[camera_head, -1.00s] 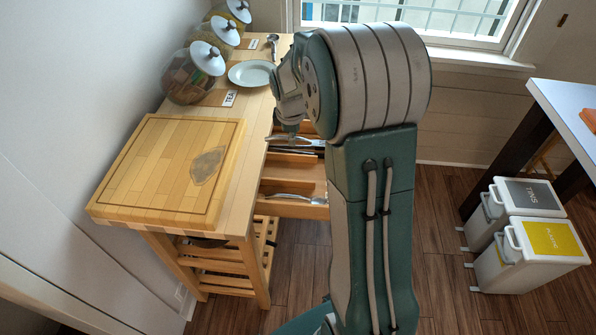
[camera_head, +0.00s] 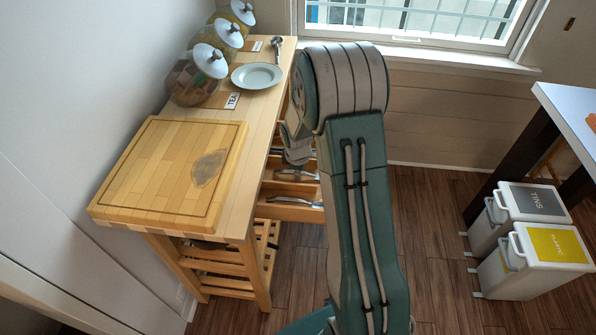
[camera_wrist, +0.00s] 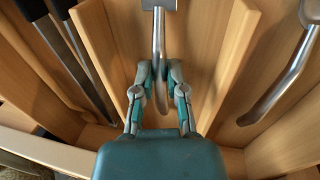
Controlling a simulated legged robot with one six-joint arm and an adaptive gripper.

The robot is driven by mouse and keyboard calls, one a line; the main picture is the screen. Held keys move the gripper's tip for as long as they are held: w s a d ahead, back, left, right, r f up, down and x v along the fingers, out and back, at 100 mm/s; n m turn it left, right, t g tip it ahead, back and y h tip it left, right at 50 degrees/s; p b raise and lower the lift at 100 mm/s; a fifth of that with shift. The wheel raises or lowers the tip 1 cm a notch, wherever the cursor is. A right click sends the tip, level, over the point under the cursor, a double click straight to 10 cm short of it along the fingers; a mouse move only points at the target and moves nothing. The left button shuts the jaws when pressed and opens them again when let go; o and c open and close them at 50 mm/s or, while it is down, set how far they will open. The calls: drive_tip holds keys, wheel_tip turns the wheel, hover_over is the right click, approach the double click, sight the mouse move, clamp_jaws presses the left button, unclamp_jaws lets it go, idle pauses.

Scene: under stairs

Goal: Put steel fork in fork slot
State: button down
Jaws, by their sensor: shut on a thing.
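In the wrist view my gripper (camera_wrist: 160,85) is shut on the handle of the steel fork (camera_wrist: 158,35). The fork points away from me, and its wider far end is cut off at the top edge, so its tines are hidden. It lies over or in the middle slot (camera_wrist: 205,60) of the wooden drawer; I cannot tell whether it touches the floor of the slot. In the head view my gripper (camera_head: 298,152) is low over the open drawer (camera_head: 290,213), partly hidden by my arm.
In the wrist view, dark-handled utensils (camera_wrist: 62,45) lie in the slot to the left. Another curved steel utensil (camera_wrist: 285,78) lies in the slot to the right. Wooden dividers (camera_wrist: 238,50) stand close by. A cutting board (camera_head: 165,170) and plate (camera_head: 256,76) are on the trolley top.

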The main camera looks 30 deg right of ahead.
drive_tip(key=shift+d, duration=0.1)
drive_tip(key=c, duration=0.7)
unclamp_jaws()
drive_tip(key=shift+a, duration=0.2)
drive_tip(key=v, duration=1.2)
drive_tip(key=s+a+r+m+t, duration=0.2)
drive_tip(key=s+a+r+m, duration=0.4)
drive_tip(key=s+r, duration=0.5)
drive_tip(key=s+a+r+m, duration=0.1)
drive_tip(key=s+a, duration=0.1)
drive_tip(key=s, duration=0.2)
drive_tip(key=s+a+r+m+t+y, duration=0.1)
drive_tip(key=s+a+r+m, duration=0.1)
drive_tip(key=s, duration=0.2)
drive_tip(key=s+a+r+m, duration=0.2)
drive_tip(key=s, duration=0.2)
drive_tip(key=shift+s+a+r+t, duration=0.25)
drive_tip(key=shift+s+t, duration=0.05)
drive_tip(key=shift+s, duration=0.05)
